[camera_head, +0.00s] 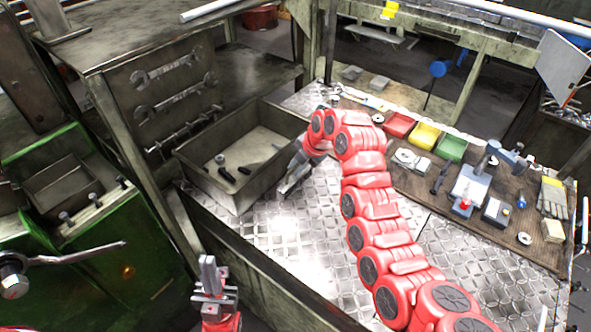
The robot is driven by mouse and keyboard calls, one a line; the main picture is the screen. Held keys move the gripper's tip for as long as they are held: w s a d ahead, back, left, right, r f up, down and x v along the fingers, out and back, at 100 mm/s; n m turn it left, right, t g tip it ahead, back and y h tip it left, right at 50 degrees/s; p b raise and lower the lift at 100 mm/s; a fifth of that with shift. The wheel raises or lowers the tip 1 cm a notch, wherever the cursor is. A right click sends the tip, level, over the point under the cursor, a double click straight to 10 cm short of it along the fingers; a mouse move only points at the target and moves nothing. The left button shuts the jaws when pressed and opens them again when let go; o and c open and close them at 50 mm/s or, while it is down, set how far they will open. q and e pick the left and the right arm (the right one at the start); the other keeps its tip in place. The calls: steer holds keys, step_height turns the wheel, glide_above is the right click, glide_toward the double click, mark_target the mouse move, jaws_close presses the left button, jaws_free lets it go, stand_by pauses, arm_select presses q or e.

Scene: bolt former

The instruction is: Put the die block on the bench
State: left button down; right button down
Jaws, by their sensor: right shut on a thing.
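My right gripper (291,182) reaches down just outside the right wall of the grey metal tray, low over the bench. It is shut on a small grey piece, apparently the die block, which is mostly hidden by the fingers and hard to tell from them. I cannot tell whether the piece touches the bench. The bench (285,235) has a bright diamond-plate steel top. My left gripper (209,268) points up at the lower middle, in front of the bench, with no object seen in it. Its finger gap is unclear.
The grey tray (218,192) on the bench holds several dark bits. A green machine (95,245) stands left. Bare plate lies left of my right arm.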

steer(key=shift+w+f+p, duration=0.1)
steer(key=shift+w+p, duration=0.1)
steer(key=shift+p, duration=0.15)
step_height(320, 180, down, 3)
steer(key=shift+r+p, duration=0.1)
steer(key=shift+p, duration=1.05)
steer(key=shift+f, duration=0.2)
steer(key=c, duration=0.9)
jaws_free()
steer(key=shift+s+f, duration=0.1)
steer(key=shift+s, duration=0.05)
steer(key=shift+s+d+r+b, duration=0.1)
steer(key=shift+d+r+b, duration=0.1)
steer(key=shift+r+b, duration=0.35)
steer(key=shift+b+v, duration=0.65)
steer(key=shift+v, duration=4.75)
